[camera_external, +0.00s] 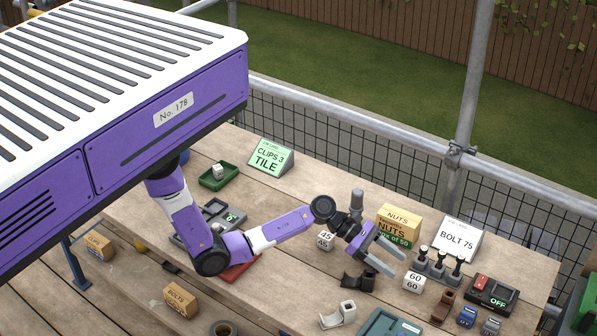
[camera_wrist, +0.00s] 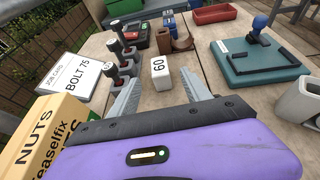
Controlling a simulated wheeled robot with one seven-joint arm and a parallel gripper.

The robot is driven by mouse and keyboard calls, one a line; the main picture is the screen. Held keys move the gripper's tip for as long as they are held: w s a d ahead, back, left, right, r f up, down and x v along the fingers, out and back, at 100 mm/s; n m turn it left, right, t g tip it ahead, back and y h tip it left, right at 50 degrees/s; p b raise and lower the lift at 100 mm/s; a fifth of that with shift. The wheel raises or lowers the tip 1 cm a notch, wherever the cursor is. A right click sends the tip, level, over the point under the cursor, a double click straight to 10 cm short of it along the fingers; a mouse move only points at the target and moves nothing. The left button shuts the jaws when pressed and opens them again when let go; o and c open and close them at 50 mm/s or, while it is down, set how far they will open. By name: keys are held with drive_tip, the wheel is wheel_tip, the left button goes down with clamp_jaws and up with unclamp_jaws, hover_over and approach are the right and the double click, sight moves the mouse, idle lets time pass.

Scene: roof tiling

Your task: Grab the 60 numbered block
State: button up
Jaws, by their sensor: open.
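The white 60 numbered block (camera_external: 413,282) stands on the wooden table in the external view, just past my gripper (camera_external: 386,257). In the wrist view the 60 block (camera_wrist: 160,72) stands upright ahead, between the lines of my two fingers (camera_wrist: 162,98). My gripper is open and empty, and its fingertips are short of the block. A white 45 block (camera_external: 325,241) sits on the table to the left of my gripper in the external view.
Bolts on a stand (camera_external: 437,265) are close beside the 60 block. A Nuts box (camera_external: 398,226) and a Bolt 75 card (camera_external: 459,239) stand behind.

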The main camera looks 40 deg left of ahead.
sight(412, 276)
drive_tip(key=shift+x, duration=2.7)
clamp_jaws()
